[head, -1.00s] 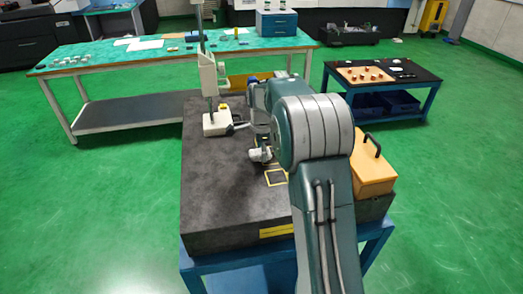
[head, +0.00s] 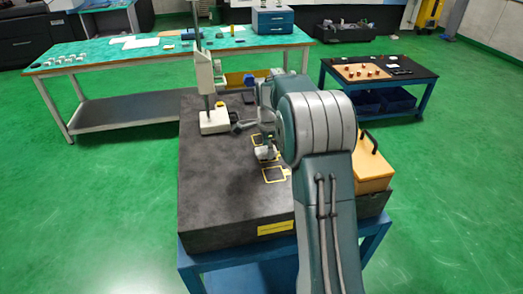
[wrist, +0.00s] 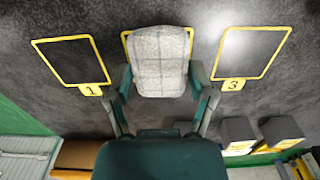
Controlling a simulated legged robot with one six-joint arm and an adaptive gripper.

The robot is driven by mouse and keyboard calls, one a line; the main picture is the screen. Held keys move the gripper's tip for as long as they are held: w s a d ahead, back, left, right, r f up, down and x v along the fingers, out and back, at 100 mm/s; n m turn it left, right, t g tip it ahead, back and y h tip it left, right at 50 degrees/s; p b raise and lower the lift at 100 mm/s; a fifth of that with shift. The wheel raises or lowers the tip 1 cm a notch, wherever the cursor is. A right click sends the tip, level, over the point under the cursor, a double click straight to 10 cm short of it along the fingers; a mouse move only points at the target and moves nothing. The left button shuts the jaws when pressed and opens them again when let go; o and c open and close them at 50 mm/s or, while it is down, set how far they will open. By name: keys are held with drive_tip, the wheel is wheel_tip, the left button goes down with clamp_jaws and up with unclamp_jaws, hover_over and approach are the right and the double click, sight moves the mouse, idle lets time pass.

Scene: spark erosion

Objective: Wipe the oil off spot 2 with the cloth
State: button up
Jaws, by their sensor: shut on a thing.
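My gripper (wrist: 160,88) is shut on a pale checked cloth (wrist: 159,58), folded into a pad. In the wrist view the cloth covers most of a yellow-framed square (wrist: 127,40) between the squares marked 1 (wrist: 70,60) and 3 (wrist: 251,52). The middle square's number is hidden, as is any oil under the cloth. I cannot tell whether the cloth touches the surface. Square 3 has a bright sheen at its upper left; square 1 looks dull. In the head view the cloth (head: 266,153) shows as a pale patch over the dark stone plate, partly behind my arm.
A white stand with a tall column (head: 214,122) is on the dark plate (head: 220,190), left of my gripper. An orange box with a black handle (head: 372,172) sits at the right. The plate's near left is clear. Benches stand behind.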

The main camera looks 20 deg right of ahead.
sight(258, 150)
drive_tip(key=shift+s+d+f, duration=0.1)
drive_tip(key=shift+s+d, duration=0.1)
drive_tip(key=shift+d, duration=0.7)
drive_tip(key=shift+s+d, duration=0.15)
drive_tip(key=shift+d, duration=0.75)
drive_tip(key=shift+w+a, duration=0.2)
drive_tip(key=shift+a, duration=0.9)
drive_tip(key=shift+w+a, duration=0.25)
drive_tip(key=shift+a, duration=0.85)
drive_tip(key=shift+w+a, duration=0.2)
drive_tip(key=shift+a, duration=0.9)
drive_tip(key=shift+d+r, duration=0.1)
drive_tip(key=shift+r, duration=2.95)
drive_tip(key=shift+r, duration=1.55)
